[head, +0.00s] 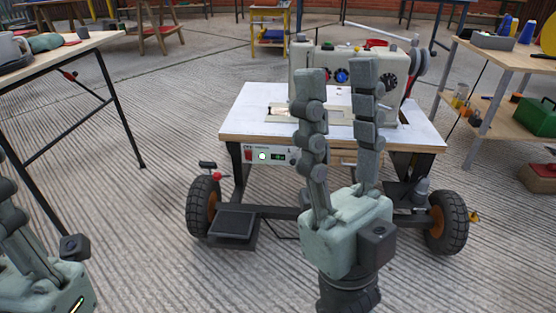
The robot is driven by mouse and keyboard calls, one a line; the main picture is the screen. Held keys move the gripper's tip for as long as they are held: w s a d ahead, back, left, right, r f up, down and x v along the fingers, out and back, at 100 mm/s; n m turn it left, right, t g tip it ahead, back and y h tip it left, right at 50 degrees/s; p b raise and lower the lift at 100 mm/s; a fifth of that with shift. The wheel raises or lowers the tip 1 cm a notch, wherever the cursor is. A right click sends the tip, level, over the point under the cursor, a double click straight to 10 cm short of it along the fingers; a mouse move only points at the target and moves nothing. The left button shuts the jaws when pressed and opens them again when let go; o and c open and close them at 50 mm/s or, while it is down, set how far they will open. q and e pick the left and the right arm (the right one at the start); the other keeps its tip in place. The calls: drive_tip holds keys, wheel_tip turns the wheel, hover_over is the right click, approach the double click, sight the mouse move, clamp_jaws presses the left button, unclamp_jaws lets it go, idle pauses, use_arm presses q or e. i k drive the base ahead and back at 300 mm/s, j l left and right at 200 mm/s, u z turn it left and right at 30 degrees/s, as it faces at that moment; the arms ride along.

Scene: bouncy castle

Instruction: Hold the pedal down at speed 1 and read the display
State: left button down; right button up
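A sewing machine (395,62) stands on a white-topped wheeled table (250,112). A control panel (248,154) under the table's front edge has a red switch, a lit white button and a small display (279,156) with green marks too small to read. The flat black pedal (232,229) sits low between the wheels, left of centre, with nothing on it. My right gripper (339,72) points up, open and empty, in front of the machine and hiding part of it. My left gripper (10,215) is at the lower left, cut by the frame edge; its opening cannot be judged.
Black wheels (203,207) flank the pedal. A table (85,48) with a mug stands at left. A shelf table (510,55) with spools and a green box (535,117) stands at right. The ribbed floor between left table and cart is clear.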

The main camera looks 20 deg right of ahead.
sight(228, 224)
drive_tip(key=l+u, duration=0.15)
drive_tip(key=u, duration=0.6)
drive_tip(key=i+l+u, duration=0.1)
drive_tip(key=l+u, duration=0.25)
drive_tip(key=l, duration=0.2)
drive_tip(key=l+u, duration=0.4)
drive_tip(key=l, duration=0.55)
drive_tip(key=k+l, duration=0.1)
drive_tip(key=l, duration=0.5)
drive_tip(key=u, duration=0.05)
